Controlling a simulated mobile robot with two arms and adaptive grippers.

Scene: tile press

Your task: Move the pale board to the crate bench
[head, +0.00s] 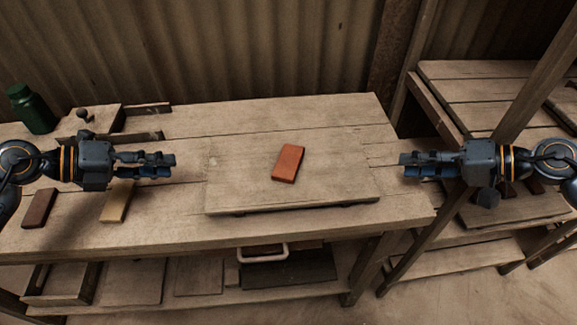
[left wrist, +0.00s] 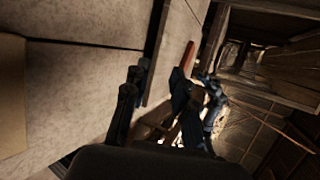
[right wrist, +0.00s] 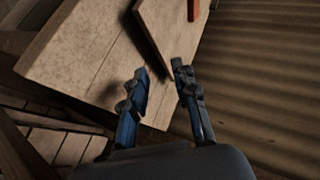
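The pale board (head: 240,170) lies flat on the wooden workbench (head: 60,238). An orange-red tile (head: 288,162) rests on top of it, near its middle. My left gripper (head: 172,165) is open and empty, left of the board and apart from it. My right gripper (head: 404,164) is open and empty, off the board's right side. In the right wrist view the board (right wrist: 168,30) and part of the tile (right wrist: 194,10) show beyond the open fingers (right wrist: 158,72). A slatted bench (head: 480,90) stands at the right; I cannot tell whether it is the crate bench.
A dark brown tile (head: 39,208) and a tan tile (head: 117,203) lie on the workbench near my left arm. A green jar (head: 31,108) stands at the back left. A slanted wooden post (head: 540,75) rises in front of the right bench. A gap separates the benches.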

